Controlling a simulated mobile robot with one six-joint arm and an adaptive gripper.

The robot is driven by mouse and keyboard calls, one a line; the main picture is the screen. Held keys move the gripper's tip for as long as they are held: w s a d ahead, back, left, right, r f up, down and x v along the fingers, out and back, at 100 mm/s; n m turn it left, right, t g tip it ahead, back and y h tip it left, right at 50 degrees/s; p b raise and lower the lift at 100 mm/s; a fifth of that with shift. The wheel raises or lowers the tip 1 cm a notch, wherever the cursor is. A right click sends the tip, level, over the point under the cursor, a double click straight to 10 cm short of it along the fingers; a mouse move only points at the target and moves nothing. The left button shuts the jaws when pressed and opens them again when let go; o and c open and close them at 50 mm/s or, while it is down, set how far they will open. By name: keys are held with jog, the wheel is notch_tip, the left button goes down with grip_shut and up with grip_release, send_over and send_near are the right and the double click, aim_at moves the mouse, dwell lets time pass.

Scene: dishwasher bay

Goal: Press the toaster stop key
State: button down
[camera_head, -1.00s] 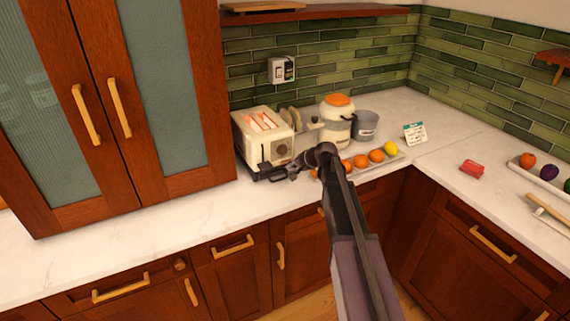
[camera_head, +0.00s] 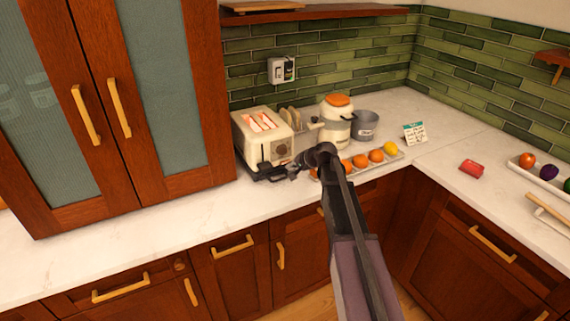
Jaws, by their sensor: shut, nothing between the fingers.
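The cream toaster (camera_head: 262,132) stands on the white counter beside the tall wooden cabinet, with reddish-orange strips showing in its top slots. Its front face carries a dark lever slot and a round dial (camera_head: 281,148). The stop key is too small to make out. My gripper (camera_head: 258,175) is shut and empty, at the low front of the toaster. It hides the lower front edge; I cannot tell whether it touches the toaster.
A tray (camera_head: 398,158) of oranges and a lemon lies right of my gripper. A juicer (camera_head: 337,118), a grey pot (camera_head: 365,126) and a rack of plates (camera_head: 291,118) stand behind. A card (camera_head: 414,133) and a red item (camera_head: 472,169) are farther right. The left counter is clear.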

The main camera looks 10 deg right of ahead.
jog(key=shift+w+a, duration=0.25)
jog(key=shift+w, duration=0.55)
dwell(1.4)
jog(key=shift+s, duration=0.15)
dwell(0.3)
jog(key=shift+s+d, duration=0.25)
jog(key=shift+s, duration=0.35)
jog(key=shift+s, duration=0.1)
jog(key=shift+s+d, duration=0.25)
jog(key=shift+s, duration=0.5)
jog(key=shift+s+d, duration=0.3)
jog(key=shift+s, duration=0.5)
jog(key=shift+s+d, duration=0.25)
jog(key=shift+s, duration=0.5)
jog(key=s+f+n+g+h, duration=0.3)
jog(key=s, duration=1)
jog(key=s+a+f+n+g+h, duration=0.1)
jog(key=s+f+n+g+h, duration=0.2)
jog(key=s, duration=1.1)
jog(key=shift+a+f+n+g, duration=0.15)
jog(key=shift+f+n+g, duration=0.05)
jog(key=shift+n+g, duration=0.5)
